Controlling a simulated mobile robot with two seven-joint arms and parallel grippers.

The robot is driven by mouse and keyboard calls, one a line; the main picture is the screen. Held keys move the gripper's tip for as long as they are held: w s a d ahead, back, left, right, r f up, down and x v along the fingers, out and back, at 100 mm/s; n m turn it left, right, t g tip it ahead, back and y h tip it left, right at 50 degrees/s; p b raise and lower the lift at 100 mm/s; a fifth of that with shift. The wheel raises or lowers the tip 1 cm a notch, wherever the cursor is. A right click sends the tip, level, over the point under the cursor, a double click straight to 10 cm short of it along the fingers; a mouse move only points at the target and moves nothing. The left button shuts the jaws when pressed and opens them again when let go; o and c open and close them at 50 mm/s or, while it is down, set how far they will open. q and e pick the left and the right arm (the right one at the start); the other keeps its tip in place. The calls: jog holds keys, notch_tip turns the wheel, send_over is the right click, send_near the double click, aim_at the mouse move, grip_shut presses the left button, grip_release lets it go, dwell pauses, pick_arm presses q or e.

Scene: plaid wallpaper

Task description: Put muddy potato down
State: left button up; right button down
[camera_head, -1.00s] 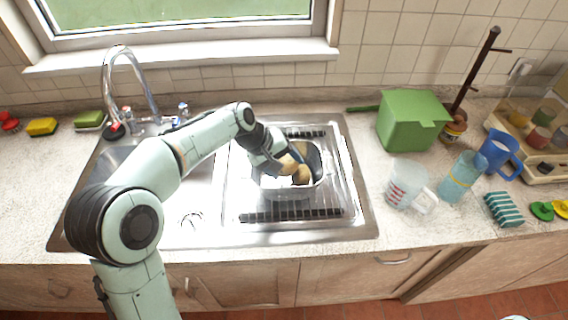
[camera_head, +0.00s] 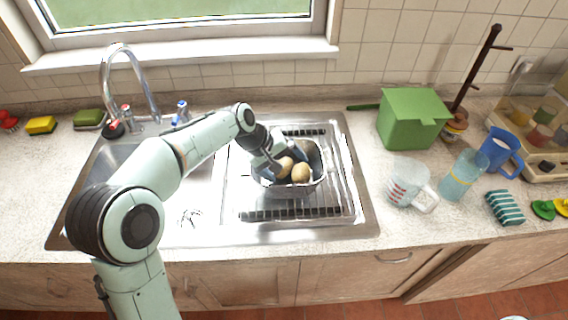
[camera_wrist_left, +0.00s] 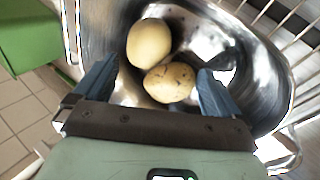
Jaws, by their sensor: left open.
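Two potatoes lie in a shiny metal bowl (camera_head: 318,155) on the right side of the sink. The speckled, muddy potato (camera_wrist_left: 170,82) is the nearer one in the left wrist view; the cleaner, paler potato (camera_wrist_left: 148,43) lies just beyond it, touching or nearly so. In the head view, one potato (camera_head: 301,172) shows clear of my gripper and another (camera_head: 285,166) is partly covered by it. My left gripper (camera_wrist_left: 158,70) is open, reaching into the bowl, with its blue fingers on either side of the muddy potato and gaps visible. My right gripper is not in view.
The bowl stands over a drainer with dark ribbed strips (camera_head: 292,213). A faucet (camera_head: 130,75) rises behind the sink. A green box (camera_head: 408,122), a clear measuring cup (camera_head: 405,182), a bottle (camera_head: 460,178) and a blue jug (camera_head: 497,152) stand to the right.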

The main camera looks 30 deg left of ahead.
pick_arm(q)
jog(key=p+v, duration=0.1)
jog(key=v, duration=1.2)
jog(key=shift+w+d+p, duration=0.15)
jog(key=shift+w+p, duration=0.05)
jog(key=shift+p, duration=0.1)
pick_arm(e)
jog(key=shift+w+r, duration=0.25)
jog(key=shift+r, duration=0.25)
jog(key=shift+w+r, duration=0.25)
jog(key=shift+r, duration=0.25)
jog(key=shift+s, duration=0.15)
